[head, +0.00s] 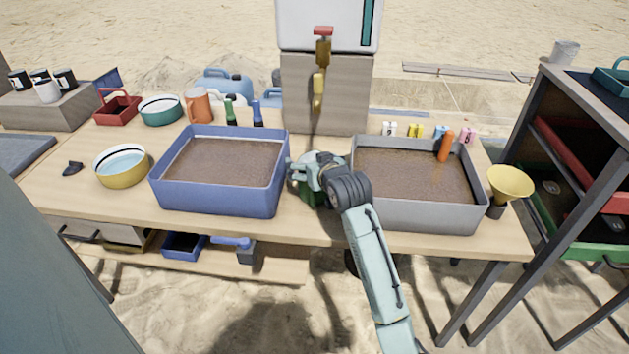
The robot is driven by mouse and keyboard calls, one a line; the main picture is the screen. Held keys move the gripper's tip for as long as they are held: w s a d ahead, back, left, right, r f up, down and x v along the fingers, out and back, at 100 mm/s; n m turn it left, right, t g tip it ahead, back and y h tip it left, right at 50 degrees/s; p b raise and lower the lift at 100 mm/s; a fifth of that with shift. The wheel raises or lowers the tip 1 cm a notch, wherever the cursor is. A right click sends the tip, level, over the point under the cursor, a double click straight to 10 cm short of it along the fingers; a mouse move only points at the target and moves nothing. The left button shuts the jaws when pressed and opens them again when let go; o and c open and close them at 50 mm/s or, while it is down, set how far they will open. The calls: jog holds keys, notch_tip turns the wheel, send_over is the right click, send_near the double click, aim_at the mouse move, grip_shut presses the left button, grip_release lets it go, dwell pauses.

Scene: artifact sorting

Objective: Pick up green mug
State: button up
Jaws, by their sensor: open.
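A green mug (312,197) stands on the wooden table between the blue tray and the grey tray. My wrist and gripper cover most of it, so its handle cannot be made out. My gripper (299,171) is open over and in front of the mug, close to the blue tray's right wall. Whether the fingers touch the mug cannot be told from this view.
The blue tray (215,198) stands close on the left and the grey tray (418,214) close on the right, both with brown filling. A dispenser with a yellow-and-red tap (321,65) stands behind. A yellow funnel (509,184) is at the right end.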

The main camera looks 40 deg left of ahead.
jog(key=shift+w+a+f, duration=0.15)
jog(key=shift+a, duration=0.1)
jog(key=shift+c, duration=0.3)
jog(key=c, duration=1.2)
